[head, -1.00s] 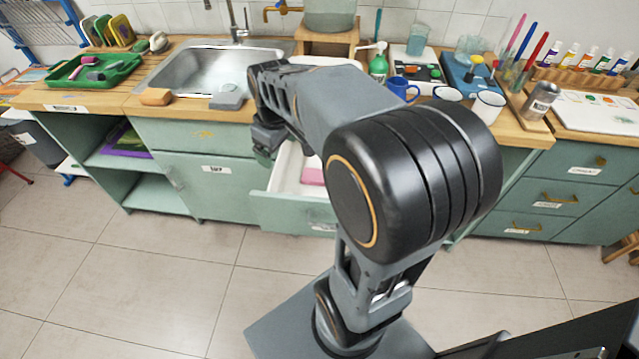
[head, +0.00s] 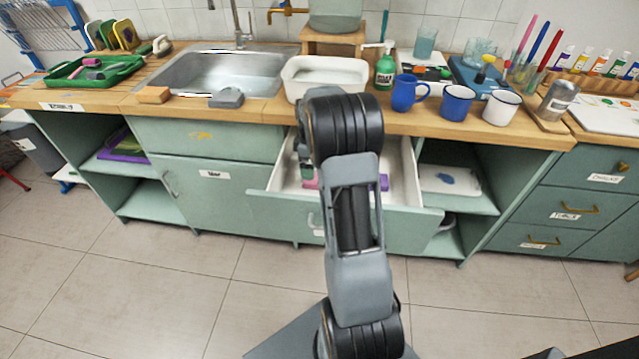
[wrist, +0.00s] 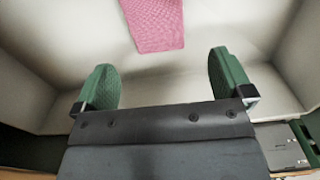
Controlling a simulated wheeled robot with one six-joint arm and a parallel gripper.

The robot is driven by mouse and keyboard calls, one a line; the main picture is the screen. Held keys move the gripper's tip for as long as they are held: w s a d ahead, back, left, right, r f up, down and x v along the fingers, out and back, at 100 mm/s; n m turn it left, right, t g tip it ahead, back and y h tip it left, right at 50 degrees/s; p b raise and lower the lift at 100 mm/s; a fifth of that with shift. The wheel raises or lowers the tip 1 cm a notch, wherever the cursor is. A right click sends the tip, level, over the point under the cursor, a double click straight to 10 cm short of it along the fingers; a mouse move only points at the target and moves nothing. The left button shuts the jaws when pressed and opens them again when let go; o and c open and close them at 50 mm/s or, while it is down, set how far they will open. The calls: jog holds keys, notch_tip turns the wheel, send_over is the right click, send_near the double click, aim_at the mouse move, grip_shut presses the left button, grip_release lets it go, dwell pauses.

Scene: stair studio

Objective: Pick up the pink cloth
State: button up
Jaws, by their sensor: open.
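The pink cloth (wrist: 155,22) lies flat on the pale floor of the open drawer (wrist: 60,35), at the top middle of the wrist view. In the head view only a small pink part (head: 311,184) shows beside my arm. My gripper (wrist: 160,78) is open and empty, with its two green fingers apart. In the wrist view the cloth is beyond the fingertips, between their lines and not touching them. In the head view my arm hides most of the gripper over the drawer.
A purple item (head: 384,182) lies in the drawer, right of my arm. The drawer front (head: 280,210) and side walls surround the space. Above on the counter stand a white basin (head: 325,72), a blue mug (head: 408,92) and two cups. The tiled floor in front is clear.

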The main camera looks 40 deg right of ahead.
jog(key=shift+w+d+f+b, duration=0.1)
jog(key=shift+f+b, duration=0.45)
jog(key=shift+f, duration=2.6)
jog(key=c, duration=1)
jog(key=shift+r, duration=0.1)
